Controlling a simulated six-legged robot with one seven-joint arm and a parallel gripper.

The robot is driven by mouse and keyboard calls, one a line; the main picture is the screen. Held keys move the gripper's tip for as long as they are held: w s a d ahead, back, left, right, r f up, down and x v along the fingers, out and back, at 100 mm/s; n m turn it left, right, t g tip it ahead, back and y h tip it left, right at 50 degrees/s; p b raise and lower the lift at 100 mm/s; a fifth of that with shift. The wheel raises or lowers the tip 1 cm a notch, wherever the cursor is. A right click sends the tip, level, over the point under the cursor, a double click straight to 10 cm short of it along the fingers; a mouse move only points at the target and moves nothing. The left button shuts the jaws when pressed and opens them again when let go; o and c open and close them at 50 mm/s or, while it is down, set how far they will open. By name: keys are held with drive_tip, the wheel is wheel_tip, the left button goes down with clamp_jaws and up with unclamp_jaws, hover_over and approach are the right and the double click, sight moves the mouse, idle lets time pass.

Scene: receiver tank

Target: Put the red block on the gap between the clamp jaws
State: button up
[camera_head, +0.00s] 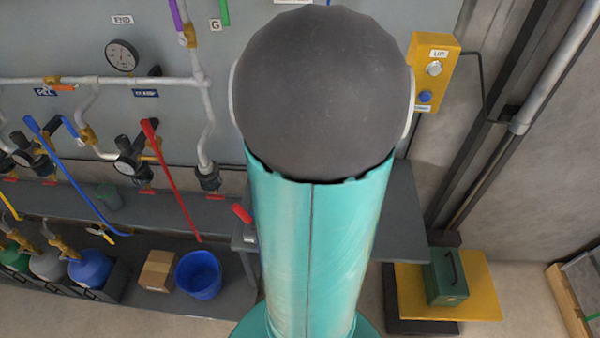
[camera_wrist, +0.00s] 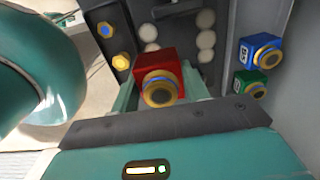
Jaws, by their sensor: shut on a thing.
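The red block (camera_wrist: 155,64) shows near the middle of the wrist view, with a round yellow and dark knob on its near face. My gripper (camera_wrist: 160,98) is shut on it, with a pale teal finger at each side. Behind the block is a dark panel (camera_wrist: 177,28) with several pale round discs. I cannot make out the clamp jaws or their gap for certain. In the head view my arm fills the middle and hides my gripper. A small red piece (camera_head: 242,212) shows beside it; I cannot tell what it is.
A blue block (camera_wrist: 261,50) and a green block (camera_wrist: 249,83) are at the right of the wrist view. In the head view, a grey bench (camera_head: 408,212) lies behind my arm, a yellow control box (camera_head: 436,75) is on the wall, and a blue bucket (camera_head: 199,275) stands lower left.

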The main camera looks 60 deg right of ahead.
drive_tip(key=d+f, duration=0.1)
drive_tip(key=f, duration=0.1)
drive_tip(key=w+d+f, duration=0.1)
drive_tip(key=d+f, duration=0.1)
drive_tip(key=shift+d+f, duration=0.2)
drive_tip(key=shift+d, duration=0.05)
drive_tip(key=shift+f, duration=1.45)
drive_tip(key=shift+f, duration=0.2)
drive_tip(key=o, duration=1.3)
drive_tip(key=shift+c, duration=0.2)
wheel_tip(320, 180, up, 12)
drive_tip(key=shift+r, duration=0.2)
